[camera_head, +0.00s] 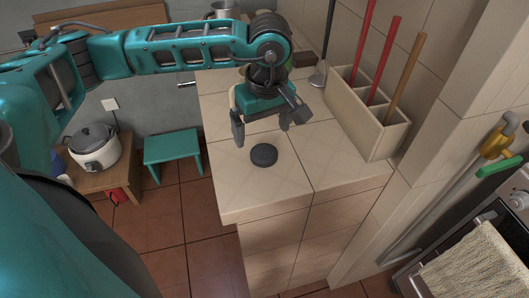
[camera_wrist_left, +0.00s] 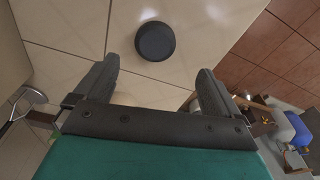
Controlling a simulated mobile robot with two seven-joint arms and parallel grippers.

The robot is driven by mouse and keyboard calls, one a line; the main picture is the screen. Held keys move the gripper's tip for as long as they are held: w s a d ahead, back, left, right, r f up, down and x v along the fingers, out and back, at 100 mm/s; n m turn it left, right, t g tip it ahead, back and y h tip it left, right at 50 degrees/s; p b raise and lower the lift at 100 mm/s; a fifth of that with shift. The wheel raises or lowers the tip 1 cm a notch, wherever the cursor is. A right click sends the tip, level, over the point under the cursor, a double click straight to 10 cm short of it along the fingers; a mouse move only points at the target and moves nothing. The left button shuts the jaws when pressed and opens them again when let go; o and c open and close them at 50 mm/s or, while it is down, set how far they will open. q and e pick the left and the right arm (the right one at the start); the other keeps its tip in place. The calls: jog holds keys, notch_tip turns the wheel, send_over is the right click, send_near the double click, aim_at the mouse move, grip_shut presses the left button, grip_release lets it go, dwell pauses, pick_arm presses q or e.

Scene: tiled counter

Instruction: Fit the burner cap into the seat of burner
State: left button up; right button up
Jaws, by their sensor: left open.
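The burner cap (camera_head: 264,155) is a dark round disc lying flat on the tiled counter (camera_head: 290,185) near its front edge. It also shows in the left wrist view (camera_wrist_left: 155,41), beyond the fingertips and between their lines. My left gripper (camera_head: 262,135) is open and empty above the counter, a little behind the cap and apart from it. Both fingers show in the left wrist view (camera_wrist_left: 156,75). No burner seat can be made out in either view. My right gripper is not in view.
A tiled utensil box (camera_head: 345,105) with red and wooden handles stands along the counter's right side. A towel (camera_head: 470,265) hangs over an oven at the lower right. A teal stool (camera_head: 173,150) and a rice cooker (camera_head: 93,146) are to the left, off the counter.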

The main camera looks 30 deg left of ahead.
aim_at(264, 152)
pick_arm(q)
jog(key=f, duration=0.5)
jog(key=w+f, duration=0.1)
jog(key=f, duration=0.1)
jog(key=shift+f, duration=0.2)
jog(key=shift+c, duration=0.3)
jog(key=c, duration=1.1)
jog(key=shift+r, duration=0.15)
